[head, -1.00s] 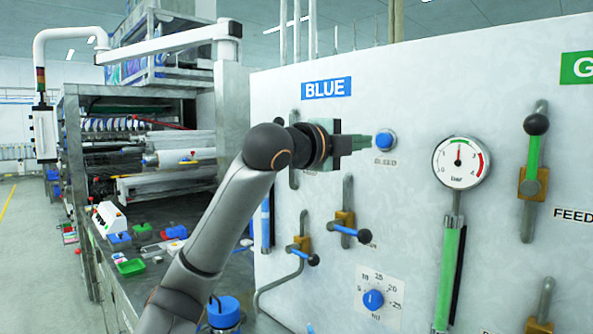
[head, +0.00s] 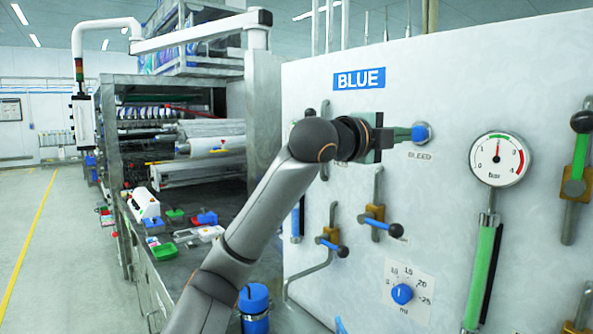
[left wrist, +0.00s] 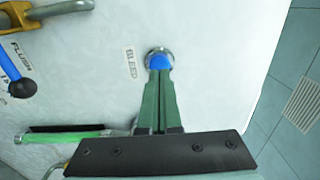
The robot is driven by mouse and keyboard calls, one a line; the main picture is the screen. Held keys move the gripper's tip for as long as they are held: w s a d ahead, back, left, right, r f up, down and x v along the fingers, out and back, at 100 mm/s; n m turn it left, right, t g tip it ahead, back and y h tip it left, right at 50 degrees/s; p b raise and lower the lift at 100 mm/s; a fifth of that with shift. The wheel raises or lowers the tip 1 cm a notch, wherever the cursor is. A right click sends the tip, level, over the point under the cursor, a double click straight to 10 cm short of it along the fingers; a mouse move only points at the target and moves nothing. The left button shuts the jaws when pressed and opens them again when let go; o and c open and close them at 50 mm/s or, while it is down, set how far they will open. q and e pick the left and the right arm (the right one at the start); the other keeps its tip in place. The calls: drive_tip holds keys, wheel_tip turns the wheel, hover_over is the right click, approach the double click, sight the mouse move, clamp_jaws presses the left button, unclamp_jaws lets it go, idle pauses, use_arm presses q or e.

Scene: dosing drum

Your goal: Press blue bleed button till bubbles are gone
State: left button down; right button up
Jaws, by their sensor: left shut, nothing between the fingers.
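The blue bleed button (head: 422,132) sits in a round metal ring on the white panel (head: 330,85), above the label BLEED. My left gripper (head: 412,134) is shut and empty, and its green fingertips reach the button's left side in the head view. In the left wrist view the closed fingers (left wrist: 157,80) point at the button (left wrist: 159,60), and their tips overlap its near edge. I cannot tell whether the button is pushed in. No bubbles can be made out. My right gripper is not in view.
A pressure gauge (head: 499,159) and a green sight tube (head: 481,275) are right of the button. Lever valves (head: 380,224) and a blue dial (head: 402,293) sit below. A cluttered bench and a printing machine (head: 180,140) stand at the left.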

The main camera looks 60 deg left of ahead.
use_arm(q)
drive_tip(key=shift+w+a+p, duration=0.15)
drive_tip(key=shift+w+p, duration=0.45)
drive_tip(key=shift+w, duration=0.8)
drive_tip(key=shift+s, duration=0.95)
drive_tip(key=shift+w, duration=0.25)
drive_tip(key=shift+w, duration=0.7)
drive_tip(key=shift+s, duration=0.9)
